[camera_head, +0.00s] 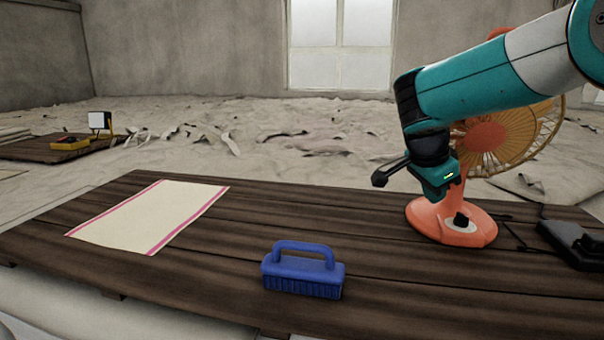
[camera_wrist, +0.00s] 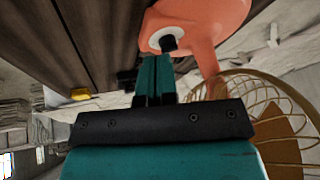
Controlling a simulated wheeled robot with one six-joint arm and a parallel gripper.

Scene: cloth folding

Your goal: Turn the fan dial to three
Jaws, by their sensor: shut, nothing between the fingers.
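The orange fan (camera_head: 425,222) stands at the right of the wooden table, its round caged head partly behind my arm. Its black dial (camera_head: 461,219) sits on a pale round plate on the base. The dial also shows in the wrist view (camera_wrist: 168,43), just beyond my fingertips. My gripper (camera_head: 446,196) is shut and empty, pointing down just above the base and close to the dial. In the wrist view its teal fingers (camera_wrist: 154,62) lie together, a little left of the dial. I cannot tell whether they touch it. No dial numbers are readable.
A blue brush (camera_head: 302,271) stands at the table's front middle. A cream cloth with pink-red edges (camera_head: 150,215) lies flat at the left. A dark device (camera_head: 575,243) lies right of the fan. The wooden table (camera_head: 215,265) is clear between cloth and brush.

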